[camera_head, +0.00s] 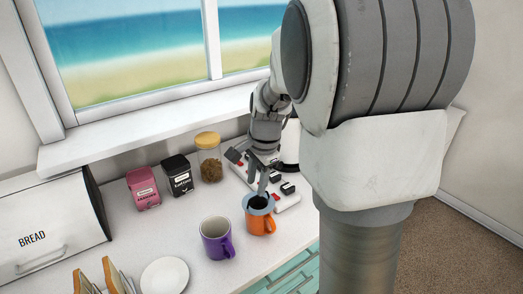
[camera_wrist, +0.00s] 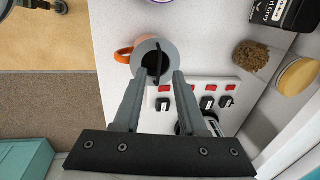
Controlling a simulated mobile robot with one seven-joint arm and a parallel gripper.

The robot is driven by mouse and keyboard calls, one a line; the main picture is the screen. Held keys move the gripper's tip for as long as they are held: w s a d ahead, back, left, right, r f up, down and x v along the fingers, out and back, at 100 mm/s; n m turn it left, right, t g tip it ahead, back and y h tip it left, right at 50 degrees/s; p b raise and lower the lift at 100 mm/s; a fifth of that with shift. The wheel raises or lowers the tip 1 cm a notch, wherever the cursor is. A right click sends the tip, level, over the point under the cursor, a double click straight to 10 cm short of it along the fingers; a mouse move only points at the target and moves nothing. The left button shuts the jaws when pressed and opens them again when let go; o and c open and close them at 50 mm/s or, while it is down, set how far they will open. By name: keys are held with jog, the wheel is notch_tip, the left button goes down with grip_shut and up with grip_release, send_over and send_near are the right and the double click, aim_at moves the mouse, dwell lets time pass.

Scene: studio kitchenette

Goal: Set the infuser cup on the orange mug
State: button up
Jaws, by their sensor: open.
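The orange mug (camera_head: 261,226) stands upright on the counter, right of the purple mug; it also shows in the wrist view (camera_wrist: 124,56). The infuser cup (camera_head: 258,211), with a wide grey-blue rim and dark inside, sits at the orange mug's mouth; its rim covers most of the mug in the wrist view (camera_wrist: 141,52). My gripper (camera_head: 263,189) is just above the infuser cup. In the wrist view my gripper (camera_wrist: 164,74) is open, its two fingers apart at the near side of the rim. I cannot tell whether a fingertip touches it.
The purple mug (camera_head: 211,228) is close on the left. A white plate (camera_head: 164,275) and toast rack (camera_head: 106,277) are farther left. A white panel with red switches (camera_wrist: 231,86) lies beside the orange mug. A glass jar (camera_head: 210,166), black tin (camera_head: 178,177) and pink tin (camera_head: 143,190) stand behind.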

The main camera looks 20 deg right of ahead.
notch_tip(320, 180, up, 12)
jog(key=s, duration=0.2)
jog(key=shift+s+d+p, duration=0.25)
jog(key=shift+p, duration=0.2)
jog(key=shift+r, duration=0.1)
jog(key=s+a+n+t, duration=0.1)
jog(key=s+a+n, duration=0.3)
jog(key=s+n, duration=0.3)
jog(key=s+a+f+n+t, duration=0.1)
jog(key=s+a+n, duration=0.3)
jog(key=s+n, duration=0.4)
jog(key=s+t, duration=0.1)
jog(key=s, duration=0.1)
jog(key=shift+s+a+f, duration=0.15)
jog(key=shift+s+a, duration=0.15)
jog(key=shift+a, duration=0.05)
